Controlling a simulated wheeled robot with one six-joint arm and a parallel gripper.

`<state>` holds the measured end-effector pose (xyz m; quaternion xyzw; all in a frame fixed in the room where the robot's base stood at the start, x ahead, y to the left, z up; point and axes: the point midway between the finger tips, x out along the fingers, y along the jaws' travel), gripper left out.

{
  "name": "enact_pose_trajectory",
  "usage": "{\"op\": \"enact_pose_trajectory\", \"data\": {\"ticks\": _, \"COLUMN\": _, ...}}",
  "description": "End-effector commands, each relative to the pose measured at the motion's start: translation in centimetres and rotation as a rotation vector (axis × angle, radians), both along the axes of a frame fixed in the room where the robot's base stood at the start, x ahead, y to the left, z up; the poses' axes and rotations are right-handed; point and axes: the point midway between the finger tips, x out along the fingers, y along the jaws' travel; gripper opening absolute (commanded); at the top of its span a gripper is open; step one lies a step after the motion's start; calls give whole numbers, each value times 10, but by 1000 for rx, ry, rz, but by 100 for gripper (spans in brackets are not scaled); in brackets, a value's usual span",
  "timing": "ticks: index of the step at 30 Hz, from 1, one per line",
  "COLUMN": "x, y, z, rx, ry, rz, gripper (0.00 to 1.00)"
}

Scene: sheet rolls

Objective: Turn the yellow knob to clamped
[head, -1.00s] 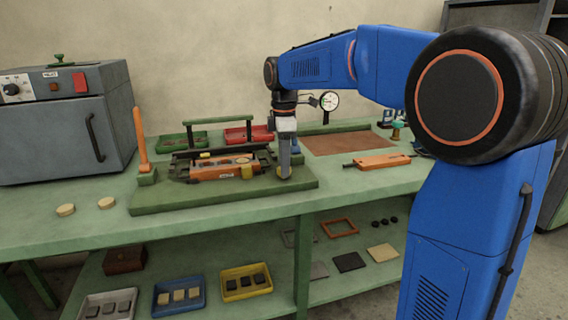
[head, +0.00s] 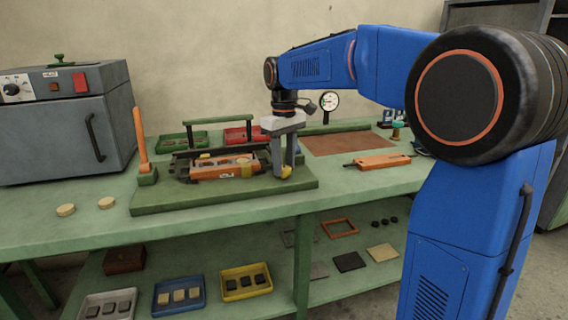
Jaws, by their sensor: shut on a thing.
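The yellow knob (head: 286,170) is at the right end of the green fixture base (head: 222,196), low between my fingertips and partly hidden by them. My gripper (head: 284,171) points down from above and is shut on the yellow knob. An orange part (head: 222,171) lies in the dark rails of the fixture, just left of my gripper. The knob's pointer and any clamp marking are too small to read.
An upright orange lever (head: 140,135) stands at the fixture's left end. A round dial gauge (head: 329,101) stands behind my gripper. An orange tool (head: 380,160) lies to the right. A grey oven (head: 66,122) is at far left. The front bench strip is mostly clear.

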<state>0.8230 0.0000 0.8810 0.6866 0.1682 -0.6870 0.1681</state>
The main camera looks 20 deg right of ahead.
Motion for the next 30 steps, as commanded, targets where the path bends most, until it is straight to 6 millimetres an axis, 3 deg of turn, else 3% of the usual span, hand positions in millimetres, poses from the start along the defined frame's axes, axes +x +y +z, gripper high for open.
{"op": "enact_pose_trajectory", "data": {"ticks": 15, "x": 1, "y": 0, "z": 1, "rx": 0, "ry": -2, "rz": -389, "gripper": 10}}
{"op": "enact_pose_trajectory", "data": {"ticks": 30, "x": 1, "y": 0, "z": 1, "rx": 0, "ry": -3, "rz": -496, "gripper": 10}}
